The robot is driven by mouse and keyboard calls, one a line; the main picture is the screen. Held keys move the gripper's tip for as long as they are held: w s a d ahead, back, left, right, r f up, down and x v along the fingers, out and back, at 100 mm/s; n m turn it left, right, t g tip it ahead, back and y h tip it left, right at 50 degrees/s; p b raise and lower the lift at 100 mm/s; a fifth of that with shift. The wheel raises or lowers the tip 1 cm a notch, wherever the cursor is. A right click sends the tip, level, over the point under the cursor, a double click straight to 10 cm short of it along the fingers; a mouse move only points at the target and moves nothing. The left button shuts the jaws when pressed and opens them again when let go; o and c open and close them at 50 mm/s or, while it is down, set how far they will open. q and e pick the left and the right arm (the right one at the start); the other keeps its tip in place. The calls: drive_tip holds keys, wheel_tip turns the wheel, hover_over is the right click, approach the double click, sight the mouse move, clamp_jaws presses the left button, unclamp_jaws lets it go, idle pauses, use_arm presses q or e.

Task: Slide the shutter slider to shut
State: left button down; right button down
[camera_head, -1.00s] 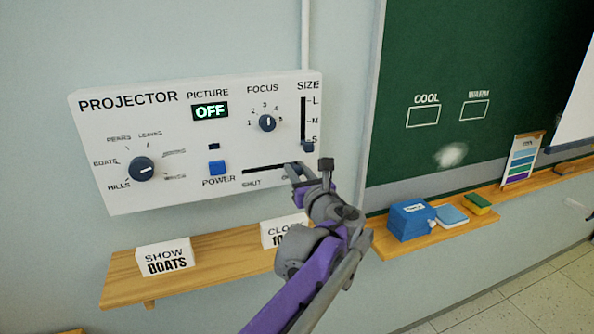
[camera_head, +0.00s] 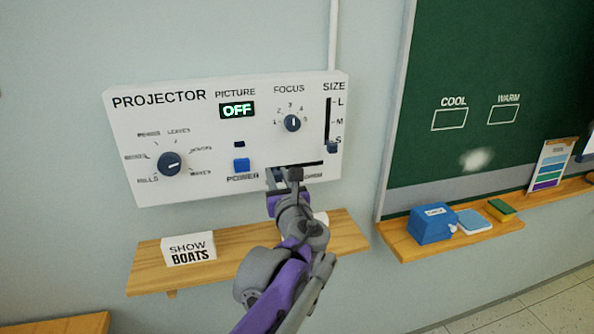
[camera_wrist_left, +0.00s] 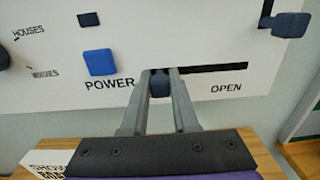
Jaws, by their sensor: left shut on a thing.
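The white projector panel (camera_head: 215,190) is on the wall, with a dark shutter slot (camera_head: 308,163) low on its right side. In the left wrist view the slot (camera_wrist_left: 225,68) runs right from my fingers, above the OPEN label. My left gripper (camera_head: 281,174) is at the left part of the slot. In the left wrist view my gripper (camera_wrist_left: 161,76) is shut on the dark blue shutter slider knob (camera_wrist_left: 160,85), one finger on each side. The SHUT label is hidden behind the gripper. My right gripper is not in view.
The blue POWER button (camera_head: 241,165) is just left of my gripper. The size slider knob (camera_head: 332,147) is to the upper right. A wooden shelf (camera_head: 228,243) with a SHOW BOATS card (camera_head: 188,248) is below the panel. A chalkboard (camera_head: 485,60) is at the right.

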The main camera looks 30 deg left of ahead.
use_arm(q)
drive_tip(key=shift+a, duration=0.1)
drive_tip(key=shift+s, duration=0.1)
drive_tip(key=c, duration=1.1)
unclamp_jaws()
drive_tip(key=o, duration=0.4)
drive_tip(key=shift+s+a, duration=0.15)
drive_tip(key=shift+d, duration=0.25)
drive_tip(key=v, duration=1)
drive_tip(key=shift+s+d+b, duration=0.15)
drive_tip(key=shift+b, duration=0.15)
